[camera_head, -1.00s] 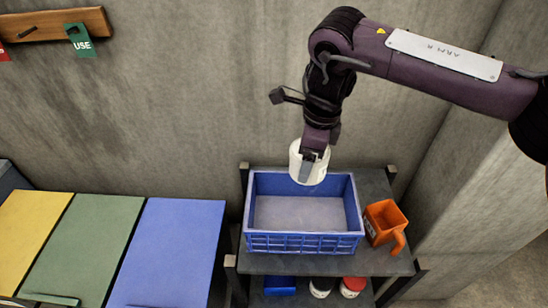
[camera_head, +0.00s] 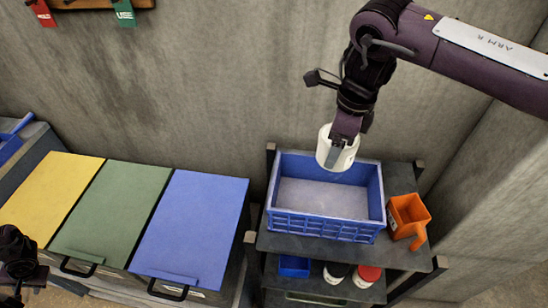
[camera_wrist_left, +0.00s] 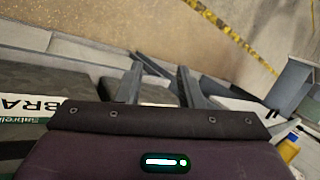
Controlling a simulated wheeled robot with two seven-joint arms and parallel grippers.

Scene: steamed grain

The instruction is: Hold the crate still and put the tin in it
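The blue crate (camera_head: 322,226) stands on the top shelf of a dark rack in the head view, and its inside looks empty. The white tin (camera_head: 324,152) is held above the crate's back part, over its far rim. My right gripper (camera_head: 337,152), on the arm from the right, is shut on the tin and points down. My left arm's dark end shows at the lower left edge of the head view, far from the crate. In the left wrist view my left gripper (camera_wrist_left: 160,76) has its two fingers apart, with nothing held between them.
An orange scoop-like container (camera_head: 408,217) stands right of the crate on the shelf (camera_head: 300,245). A blue bin and jars with red and black lids (camera_head: 367,275) sit below. Yellow, green and blue (camera_head: 195,220) lidded bins stand left. A concrete wall is behind.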

